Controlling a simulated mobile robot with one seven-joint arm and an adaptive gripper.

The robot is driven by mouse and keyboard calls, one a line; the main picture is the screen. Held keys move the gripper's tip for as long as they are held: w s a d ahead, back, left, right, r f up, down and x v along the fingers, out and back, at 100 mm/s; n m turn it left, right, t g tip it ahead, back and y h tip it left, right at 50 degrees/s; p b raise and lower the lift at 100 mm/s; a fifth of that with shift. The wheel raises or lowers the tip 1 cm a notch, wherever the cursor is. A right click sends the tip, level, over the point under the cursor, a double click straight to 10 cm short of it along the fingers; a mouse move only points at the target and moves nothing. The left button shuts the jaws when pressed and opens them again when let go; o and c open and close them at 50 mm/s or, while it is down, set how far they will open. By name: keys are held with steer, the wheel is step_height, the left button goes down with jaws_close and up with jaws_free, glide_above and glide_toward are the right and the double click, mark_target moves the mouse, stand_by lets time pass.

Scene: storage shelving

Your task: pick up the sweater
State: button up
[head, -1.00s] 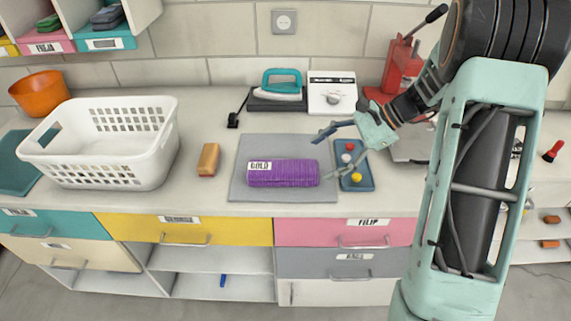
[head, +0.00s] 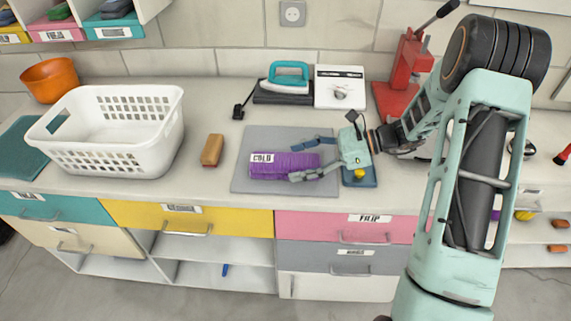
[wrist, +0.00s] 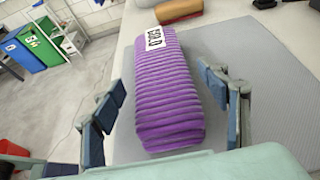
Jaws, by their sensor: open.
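The sweater is a purple ribbed, folded bundle (head: 272,166) with a white label reading "COLD" or similar at its left end. It lies on a grey mat (head: 240,182) on the counter. My gripper (head: 306,160) is open at the sweater's right end, one finger behind it and one in front. In the wrist view the sweater (wrist: 168,95) lies ahead between the two spread fingers, with its near end close to the palm. Whether a finger touches it I cannot tell.
A white basket (head: 150,145) stands to the left and a brown brush-like block (head: 212,150) lies between it and the mat. A blue tray (head: 368,180) is under my gripper. An iron (head: 288,75), a white scale (head: 340,88) and a red press (head: 402,70) stand behind.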

mark_target(293, 159)
steer(key=x, duration=0.3)
steer(key=shift+w+a, duration=0.1)
steer(key=shift+a, duration=0.35)
steer(key=shift+c, duration=0.6)
steer(key=c, duration=1.3)
steer(key=shift+r, duration=0.2)
steer(key=shift+c, duration=0.2)
